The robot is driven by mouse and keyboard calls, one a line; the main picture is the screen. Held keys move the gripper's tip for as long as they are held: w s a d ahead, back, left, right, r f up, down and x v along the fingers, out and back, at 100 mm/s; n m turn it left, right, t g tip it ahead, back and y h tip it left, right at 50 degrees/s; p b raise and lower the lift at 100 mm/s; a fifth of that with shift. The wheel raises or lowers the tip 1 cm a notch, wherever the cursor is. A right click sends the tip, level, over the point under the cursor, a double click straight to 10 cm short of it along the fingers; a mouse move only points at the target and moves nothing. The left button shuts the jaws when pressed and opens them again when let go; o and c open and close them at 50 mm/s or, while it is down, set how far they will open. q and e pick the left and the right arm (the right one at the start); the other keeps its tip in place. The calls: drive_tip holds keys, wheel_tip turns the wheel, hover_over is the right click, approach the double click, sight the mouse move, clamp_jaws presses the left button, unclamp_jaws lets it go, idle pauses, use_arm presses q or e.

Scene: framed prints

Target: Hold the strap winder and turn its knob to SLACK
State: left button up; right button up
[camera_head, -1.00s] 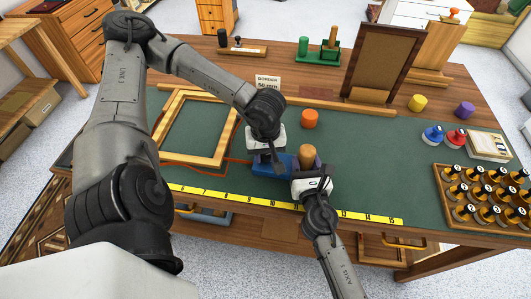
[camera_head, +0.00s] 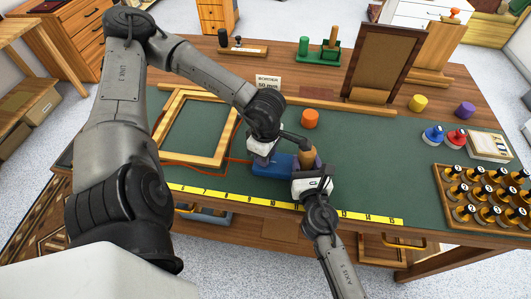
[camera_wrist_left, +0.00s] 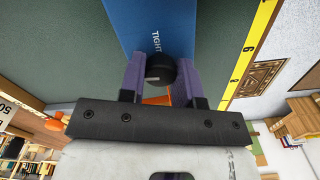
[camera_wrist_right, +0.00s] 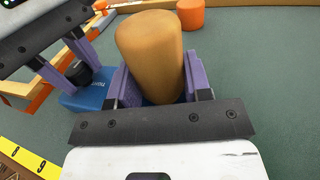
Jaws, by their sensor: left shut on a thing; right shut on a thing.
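The strap winder (camera_head: 272,169) is a blue block on the green bench mat, with a tan cylindrical grip (camera_head: 307,155) at its right end. My right gripper (camera_head: 305,172) is shut on this grip, which stands between its purple fingers in the right wrist view (camera_wrist_right: 152,55). My left gripper (camera_head: 260,156) is shut on the black knob (camera_wrist_left: 161,69) at the winder's other end. In the left wrist view the word TIGHT shows on the blue face beside the knob. Any SLACK mark is hidden.
An orange strap runs left past the wooden frame (camera_head: 162,122). A yellow ruler strip (camera_head: 245,199) lies in front of the winder. An orange cylinder (camera_head: 310,118) stands behind it. A rack of several dark-handled stamps (camera_head: 450,210) is at right; the mat between is clear.

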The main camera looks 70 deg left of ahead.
use_arm(q)
drive_tip(key=n, duration=0.4)
drive_tip(key=shift+n, duration=0.3)
drive_tip(key=n, duration=0.3)
drive_tip(key=shift+n, duration=0.4)
drive_tip(key=n, duration=0.4)
drive_tip(key=shift+s+d, duration=0.1)
use_arm(e)
drive_tip(key=shift+w, duration=0.1)
use_arm(q)
drive_tip(key=shift+n, duration=2.3)
drive_tip(key=o, duration=0.9)
wheel_tip(320, 180, up, 12)
